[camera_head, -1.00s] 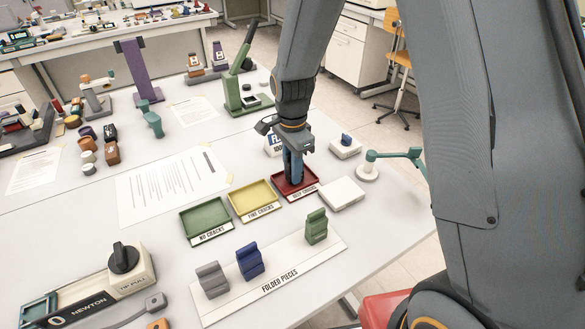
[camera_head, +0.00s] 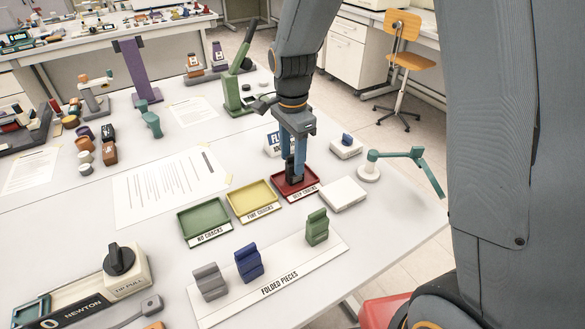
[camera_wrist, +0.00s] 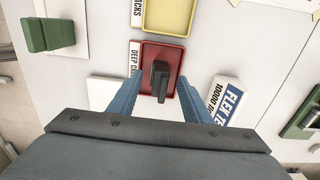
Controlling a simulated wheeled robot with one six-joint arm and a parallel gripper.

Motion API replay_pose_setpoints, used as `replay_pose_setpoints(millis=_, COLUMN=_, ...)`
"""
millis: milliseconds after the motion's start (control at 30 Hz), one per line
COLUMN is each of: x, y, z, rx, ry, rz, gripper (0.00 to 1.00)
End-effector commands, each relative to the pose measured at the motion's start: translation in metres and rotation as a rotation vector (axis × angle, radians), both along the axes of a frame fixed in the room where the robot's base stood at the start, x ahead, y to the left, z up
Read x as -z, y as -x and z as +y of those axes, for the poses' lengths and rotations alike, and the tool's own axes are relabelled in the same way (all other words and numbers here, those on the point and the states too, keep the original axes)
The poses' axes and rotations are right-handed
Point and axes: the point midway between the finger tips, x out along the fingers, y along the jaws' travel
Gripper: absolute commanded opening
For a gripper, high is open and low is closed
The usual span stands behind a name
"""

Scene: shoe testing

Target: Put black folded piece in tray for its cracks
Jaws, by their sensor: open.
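The black folded piece (camera_wrist: 160,80) stands in the red tray (camera_wrist: 172,53) labelled deep cracks. In the head view the piece (camera_head: 291,170) shows dark below my gripper (camera_head: 293,157), inside the red tray (camera_head: 308,190). My gripper is open, with its blue fingers on either side of the piece in the wrist view (camera_wrist: 158,84) and gaps between them and it. The yellow fine cracks tray (camera_head: 253,200) and green no cracks tray (camera_head: 205,221) lie to the left in the head view.
Grey (camera_head: 210,281), blue (camera_head: 249,263) and green (camera_head: 317,227) folded pieces stand on the white folded pieces board (camera_head: 262,291). A white block (camera_head: 343,195) lies right of the red tray. A flex test sign (camera_wrist: 227,101) stands close to one finger.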

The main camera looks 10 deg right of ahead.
Motion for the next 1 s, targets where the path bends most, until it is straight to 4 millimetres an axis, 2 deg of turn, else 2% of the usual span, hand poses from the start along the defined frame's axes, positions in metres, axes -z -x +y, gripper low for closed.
replay_pose_setpoints(millis=100, x=-0.015, y=-0.001, z=0.000, rx=0.000, ry=-0.001, rz=-0.002, gripper=0.45)
replay_pose_setpoints(millis=233, x=-0.025, y=0.000, z=0.000, rx=0.000, ry=0.000, rz=0.000, gripper=0.45)
replay_pose_setpoints(millis=767, x=-0.029, y=0.000, z=-0.001, rx=-0.001, ry=0.000, rz=0.000, gripper=0.45)
replay_pose_setpoints(millis=867, x=-0.030, y=-0.002, z=-0.007, rx=-0.024, ry=-0.004, rz=-0.009, gripper=0.45)
replay_pose_setpoints(millis=1000, x=-0.035, y=-0.011, z=-0.032, rx=-0.130, ry=-0.016, rz=-0.053, gripper=0.45)
